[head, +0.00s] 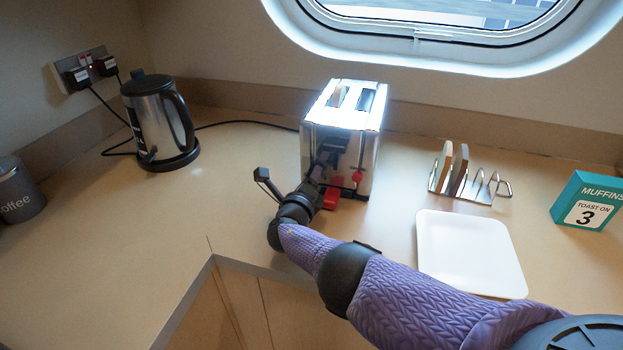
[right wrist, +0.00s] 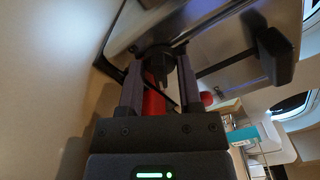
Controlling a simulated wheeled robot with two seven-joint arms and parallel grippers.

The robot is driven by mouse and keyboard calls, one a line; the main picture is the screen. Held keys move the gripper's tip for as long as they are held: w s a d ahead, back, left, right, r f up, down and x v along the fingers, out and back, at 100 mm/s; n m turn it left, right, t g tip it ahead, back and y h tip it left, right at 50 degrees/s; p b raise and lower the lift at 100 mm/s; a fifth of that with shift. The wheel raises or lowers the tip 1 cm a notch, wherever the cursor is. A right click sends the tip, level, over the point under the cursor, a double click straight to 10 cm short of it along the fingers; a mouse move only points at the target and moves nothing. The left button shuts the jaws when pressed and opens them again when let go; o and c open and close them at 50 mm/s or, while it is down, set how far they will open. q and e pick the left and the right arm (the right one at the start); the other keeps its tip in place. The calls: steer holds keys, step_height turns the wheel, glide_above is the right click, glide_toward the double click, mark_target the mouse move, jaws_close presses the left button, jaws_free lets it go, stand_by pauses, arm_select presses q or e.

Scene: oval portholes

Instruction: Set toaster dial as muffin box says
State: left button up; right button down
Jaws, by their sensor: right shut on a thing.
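The shiny metal toaster (head: 367,140) stands on the counter below the window. The teal muffin box (head: 566,197) at the right edge reads "MUFFINS TOAST ON 3". My right gripper (head: 321,165) is at the toaster's front face. In the right wrist view its fingers (right wrist: 160,62) are shut on a dark round dial (right wrist: 157,66). The dial's setting cannot be read; in the head view my gripper hides the dial. My left gripper is not in view.
A toast rack (head: 478,188) holding slices stands right of the toaster, with a white square plate (head: 470,250) in front. A kettle (head: 158,122) and a coffee canister (head: 18,190) are at left. A black cord lies behind. The counter between kettle and toaster is mostly clear.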

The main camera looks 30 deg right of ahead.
steer(key=shift+c, duration=1.3)
jaws_free()
steer(key=s+a+p, duration=0.1)
steer(key=p, duration=0.1)
steer(key=s+a+r+p, duration=0.1)
steer(key=p, duration=0.1)
steer(key=shift+a, duration=0.4)
steer(key=p+v, duration=0.1)
steer(key=v, duration=0.1)
steer(key=p+v, duration=0.2)
steer(key=v, duration=0.1)
steer(key=shift+s+a+f, duration=0.15)
steer(key=shift+s+f, duration=0.15)
steer(key=shift+s+a+f, duration=0.1)
steer(key=shift+s+a, duration=0.15)
steer(key=shift+a, duration=0.05)
steer(key=shift+f, duration=0.15)
